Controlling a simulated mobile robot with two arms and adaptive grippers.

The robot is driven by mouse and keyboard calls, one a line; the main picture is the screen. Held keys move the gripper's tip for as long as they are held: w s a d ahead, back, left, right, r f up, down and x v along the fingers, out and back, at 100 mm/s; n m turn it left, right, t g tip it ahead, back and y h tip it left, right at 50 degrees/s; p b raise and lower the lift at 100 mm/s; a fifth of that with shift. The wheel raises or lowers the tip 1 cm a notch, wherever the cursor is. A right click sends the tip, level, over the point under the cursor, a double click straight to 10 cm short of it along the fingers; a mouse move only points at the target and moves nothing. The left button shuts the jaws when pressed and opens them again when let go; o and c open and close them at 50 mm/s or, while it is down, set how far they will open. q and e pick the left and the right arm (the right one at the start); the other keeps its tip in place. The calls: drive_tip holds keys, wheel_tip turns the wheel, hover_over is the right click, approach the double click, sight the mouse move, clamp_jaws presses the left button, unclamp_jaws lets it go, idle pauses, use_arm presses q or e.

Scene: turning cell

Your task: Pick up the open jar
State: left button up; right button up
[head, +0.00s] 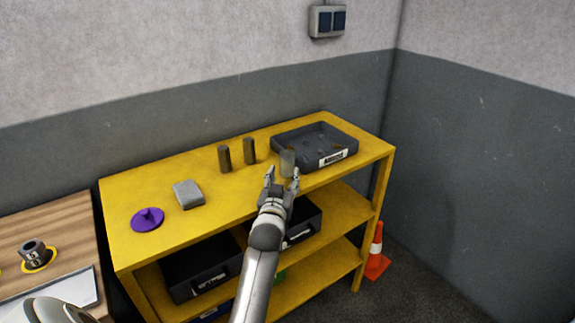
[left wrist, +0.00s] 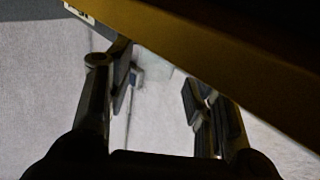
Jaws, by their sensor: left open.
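The open jar (head: 288,160) is a small, clear greenish glass on the top of the yellow shelf unit, just in front of the dark tray. My left gripper (head: 282,176) is open at the shelf's front edge. Its fingertips point toward the jar, which shows just beyond and between them; I cannot tell whether they touch it. In the left wrist view the two fingers (left wrist: 160,88) are apart with nothing clearly gripped. A pale, faint shape between them may be the jar. My right gripper is not in view.
A dark tray (head: 342,150) stands behind the jar. Two brown upright blocks (head: 224,158) (head: 249,151), a grey block (head: 188,194) and a purple knobbed disc (head: 147,220) stand left along the yellow top (head: 120,190). An orange cone (head: 376,255) stands right.

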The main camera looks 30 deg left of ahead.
sight(286, 166)
use_arm(q)
drive_tip(key=shift+w+a, duration=0.15)
drive_tip(key=shift+w, duration=0.1)
drive_tip(key=shift+w+a+r, duration=0.1)
drive_tip(key=shift+w+r, duration=0.05)
drive_tip(key=shift+w, duration=0.05)
drive_tip(key=shift+p+x, duration=0.5)
drive_tip(key=shift+x, duration=1.8)
drive_tip(key=shift+r, duration=0.1)
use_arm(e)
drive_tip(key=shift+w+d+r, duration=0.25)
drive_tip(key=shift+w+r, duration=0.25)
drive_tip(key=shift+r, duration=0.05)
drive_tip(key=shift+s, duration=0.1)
use_arm(q)
drive_tip(key=c, duration=0.6)
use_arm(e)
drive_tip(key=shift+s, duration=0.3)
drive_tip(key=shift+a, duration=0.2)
use_arm(q)
drive_tip(key=shift+r, duration=0.15)
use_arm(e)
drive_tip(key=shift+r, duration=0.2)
